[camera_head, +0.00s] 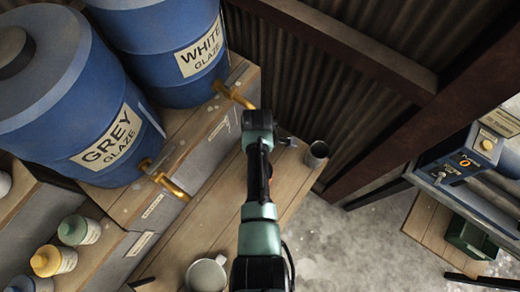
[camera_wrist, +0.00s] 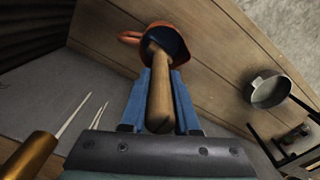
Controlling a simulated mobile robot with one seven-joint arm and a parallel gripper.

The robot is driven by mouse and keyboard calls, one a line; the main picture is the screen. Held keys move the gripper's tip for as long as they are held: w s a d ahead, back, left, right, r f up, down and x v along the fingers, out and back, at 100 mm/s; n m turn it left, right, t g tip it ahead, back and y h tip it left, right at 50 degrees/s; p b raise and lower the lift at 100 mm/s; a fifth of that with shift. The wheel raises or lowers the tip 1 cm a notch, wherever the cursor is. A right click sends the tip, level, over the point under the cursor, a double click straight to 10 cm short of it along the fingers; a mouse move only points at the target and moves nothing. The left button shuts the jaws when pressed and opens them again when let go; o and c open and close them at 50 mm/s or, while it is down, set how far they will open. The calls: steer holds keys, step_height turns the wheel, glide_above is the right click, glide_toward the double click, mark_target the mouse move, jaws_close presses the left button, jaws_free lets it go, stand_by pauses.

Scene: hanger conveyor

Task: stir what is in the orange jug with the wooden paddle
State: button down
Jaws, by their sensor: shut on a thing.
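In the wrist view the orange jug (camera_wrist: 130,37) stands on the wooden bench top, its handle to the left and its mouth facing the camera. The wooden paddle (camera_wrist: 160,92) runs from between my gripper's blue fingers (camera_wrist: 158,88) into the jug's mouth. My gripper is shut on the paddle's handle. The paddle's lower end is hidden inside the jug, and the contents show only as a dark area. In the head view my arm hides most of the jug and the paddle.
A brass tap (camera_head: 172,187) below the grey glaze barrel (camera_head: 80,110) and another tap (camera_head: 234,95) below the white glaze barrel (camera_head: 165,45) jut towards the bench. A pale mug (camera_head: 207,275) and a grey cup (camera_head: 316,153) stand on the bench. Corrugated wall (camera_head: 330,75) rises behind.

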steer(key=shift+s+d+r, duration=0.1)
steer(key=shift+s+d, duration=0.1)
steer(key=shift+d, duration=0.1)
step_height(320, 180, up, 8)
steer(key=p, duration=0.7)
steer(key=shift+p, duration=0.35)
steer(key=shift+r, duration=2.15)
steer(key=shift+r, duration=2)
